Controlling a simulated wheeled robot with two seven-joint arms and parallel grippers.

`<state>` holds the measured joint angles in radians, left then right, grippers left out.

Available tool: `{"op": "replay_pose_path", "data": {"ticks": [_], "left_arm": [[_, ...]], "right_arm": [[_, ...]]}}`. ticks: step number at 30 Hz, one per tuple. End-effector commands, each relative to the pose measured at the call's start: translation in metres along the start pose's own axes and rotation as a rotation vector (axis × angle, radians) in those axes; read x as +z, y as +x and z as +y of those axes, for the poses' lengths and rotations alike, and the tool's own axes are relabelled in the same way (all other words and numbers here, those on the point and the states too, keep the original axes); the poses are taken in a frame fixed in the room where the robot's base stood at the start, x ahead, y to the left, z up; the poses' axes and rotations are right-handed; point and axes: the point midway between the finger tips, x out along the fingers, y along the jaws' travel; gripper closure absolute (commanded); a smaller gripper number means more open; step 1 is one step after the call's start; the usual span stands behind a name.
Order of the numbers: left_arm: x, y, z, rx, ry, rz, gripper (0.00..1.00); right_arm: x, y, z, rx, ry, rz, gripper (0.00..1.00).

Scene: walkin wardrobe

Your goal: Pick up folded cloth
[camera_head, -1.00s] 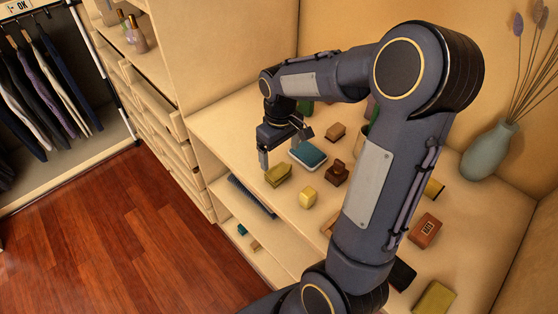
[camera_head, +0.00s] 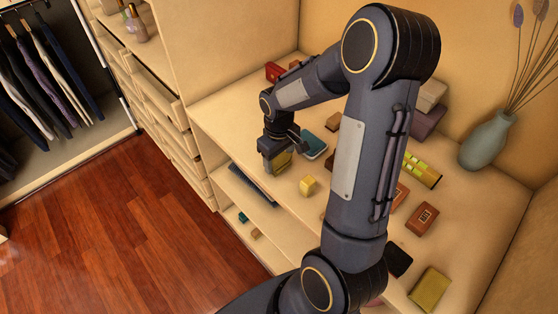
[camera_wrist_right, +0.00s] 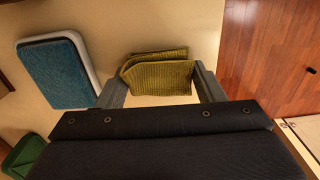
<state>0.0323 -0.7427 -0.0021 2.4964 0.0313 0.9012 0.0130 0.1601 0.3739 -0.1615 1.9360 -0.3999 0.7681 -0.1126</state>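The folded cloth (camera_head: 283,161) is olive-green and ribbed. It sits on the upper shelf near its front edge, partly hidden by my right gripper (camera_head: 275,166). In the right wrist view the cloth (camera_wrist_right: 158,74) lies between the two spread fingers of my right gripper, one at each side. The fingers are very close to its sides; whether they touch it cannot be told. My left gripper is not in view.
A teal book-like item (camera_wrist_right: 58,73) lies beside the cloth. A yellow cube (camera_head: 308,185) and several small boxes, including a brown one (camera_head: 422,219), stand on the shelf (camera_head: 222,113). A vase (camera_head: 488,142) stands at the right.

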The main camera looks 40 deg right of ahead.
Motion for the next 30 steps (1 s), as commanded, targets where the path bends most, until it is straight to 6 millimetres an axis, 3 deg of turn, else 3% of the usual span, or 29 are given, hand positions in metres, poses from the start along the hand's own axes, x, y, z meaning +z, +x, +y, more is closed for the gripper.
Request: {"op": "replay_pose_path", "data": {"ticks": [1, 5, 17, 22, 30], "left_arm": [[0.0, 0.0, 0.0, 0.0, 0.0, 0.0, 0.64], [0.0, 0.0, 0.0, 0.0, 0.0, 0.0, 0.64], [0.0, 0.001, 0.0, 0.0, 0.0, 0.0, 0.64], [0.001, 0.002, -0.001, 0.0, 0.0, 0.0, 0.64], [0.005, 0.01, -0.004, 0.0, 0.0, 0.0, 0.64]], "right_arm": [[0.0, 0.0, 0.0, 0.0, 0.0, 0.0, 0.45], [0.0, 0.0, 0.0, 0.0, 0.0, 0.001, 0.6], [-0.001, -0.01, 0.0, 0.001, 0.0, 0.004, 0.61], [-0.001, -0.034, 0.0, 0.002, 0.0, 0.006, 0.61], [0.029, -0.087, -0.037, 0.001, -0.004, 0.009, 0.61]]}}
